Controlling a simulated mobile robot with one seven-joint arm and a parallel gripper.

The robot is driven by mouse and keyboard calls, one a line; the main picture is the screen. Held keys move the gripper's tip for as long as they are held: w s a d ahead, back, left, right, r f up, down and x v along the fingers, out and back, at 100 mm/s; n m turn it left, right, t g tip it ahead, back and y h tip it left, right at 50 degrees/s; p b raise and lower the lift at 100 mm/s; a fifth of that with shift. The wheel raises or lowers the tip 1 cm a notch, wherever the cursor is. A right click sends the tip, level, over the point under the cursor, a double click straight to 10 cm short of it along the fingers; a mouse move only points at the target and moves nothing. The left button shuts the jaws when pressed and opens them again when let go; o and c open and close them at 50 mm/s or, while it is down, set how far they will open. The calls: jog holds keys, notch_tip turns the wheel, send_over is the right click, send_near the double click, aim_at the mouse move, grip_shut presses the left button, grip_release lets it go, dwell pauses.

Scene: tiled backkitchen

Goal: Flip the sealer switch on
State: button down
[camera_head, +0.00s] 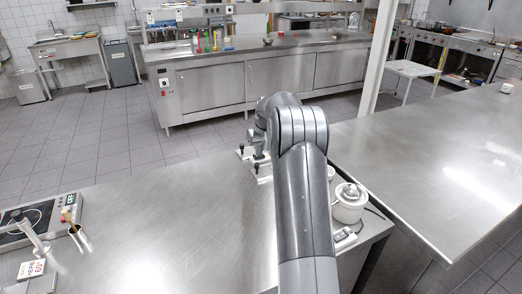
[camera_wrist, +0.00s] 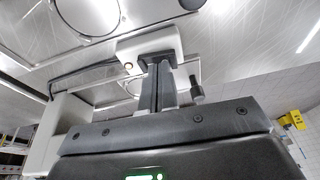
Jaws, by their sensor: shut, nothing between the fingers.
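A white device with dark parts (camera_head: 264,178), which looks like the sealer, stands on the steel counter just under the end of my arm. In the wrist view its white housing (camera_wrist: 135,47) lies at the fingertips, with a small round light-coloured spot on its left end. I cannot tell whether that spot is the switch. My gripper (camera_wrist: 158,62) is shut and empty, its two dark fingers side by side. The tips look very close to the housing; touching or apart is unclear. My arm hides the gripper and part of the device in the head view.
A white lidded pot (camera_head: 349,204) stands right of my arm, near the counter's edge. A hot plate (camera_head: 28,222) and metal cups (camera_head: 81,239) stand at the left. The counter's middle (camera_head: 180,225) is clear. A white post (camera_head: 377,60) rises behind.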

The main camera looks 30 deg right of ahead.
jog(key=w+d+v, duration=0.1)
jog(key=d+v, duration=0.1)
jog(key=v, duration=1.1)
jog(key=shift+s+d+r, duration=0.15)
jog(key=shift+d+r, duration=0.15)
jog(key=shift+r, duration=0.1)
